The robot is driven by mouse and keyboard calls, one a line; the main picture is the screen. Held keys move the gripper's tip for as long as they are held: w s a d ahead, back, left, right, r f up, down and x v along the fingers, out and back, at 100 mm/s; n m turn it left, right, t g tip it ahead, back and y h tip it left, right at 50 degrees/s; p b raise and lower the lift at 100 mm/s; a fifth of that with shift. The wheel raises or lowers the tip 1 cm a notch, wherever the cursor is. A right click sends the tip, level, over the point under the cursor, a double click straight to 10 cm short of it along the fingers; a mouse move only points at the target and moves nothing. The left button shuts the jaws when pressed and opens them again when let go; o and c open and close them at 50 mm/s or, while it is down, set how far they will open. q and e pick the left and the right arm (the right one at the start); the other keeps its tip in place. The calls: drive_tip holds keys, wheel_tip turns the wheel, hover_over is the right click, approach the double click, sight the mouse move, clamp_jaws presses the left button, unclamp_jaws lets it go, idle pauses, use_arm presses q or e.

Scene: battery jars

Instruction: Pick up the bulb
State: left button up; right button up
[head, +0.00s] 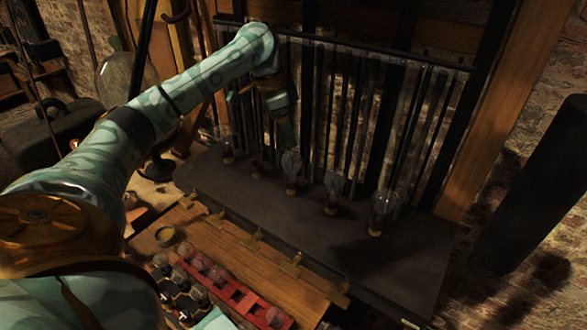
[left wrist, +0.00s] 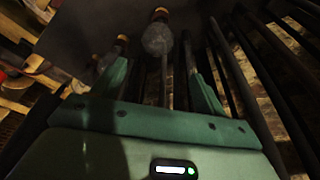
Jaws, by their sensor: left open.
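Several clear glass bulbs with brass-coloured bases stand upright in a row on a dark bench top (head: 400,262) in the head view. The middle bulb (head: 291,166) is just below my left gripper (head: 284,130). In the left wrist view a bulb (left wrist: 158,38) lies ahead, between the lines of the two green fingers (left wrist: 157,68). The fingers are apart and empty, and I see no contact. A second bulb (left wrist: 106,60) is partly hidden behind the finger on the left. My right gripper does not show.
More bulbs stand to the left (head: 227,150) and right (head: 333,190), (head: 382,212) along the row. Vertical glass tubes and dark bars (head: 415,130) rise behind the bench. A red rack (head: 245,300) stands in front. The bench's front right is clear.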

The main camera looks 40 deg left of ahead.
sight(292, 152)
use_arm(q)
drive_tip(key=shift+x, duration=1.1)
drive_tip(key=shift+f, duration=0.3)
drive_tip(key=f, duration=0.2)
drive_tip(key=d+f+b, duration=0.1)
drive_tip(key=f, duration=0.1)
drive_tip(key=shift+s, duration=0.15)
drive_tip(key=shift+w+f, duration=0.2)
drive_tip(key=shift+f, duration=0.15)
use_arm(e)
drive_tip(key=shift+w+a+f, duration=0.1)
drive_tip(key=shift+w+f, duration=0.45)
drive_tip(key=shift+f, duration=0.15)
use_arm(q)
drive_tip(key=shift+r, duration=0.1)
drive_tip(key=shift+c, duration=0.2)
drive_tip(key=c, duration=1.1)
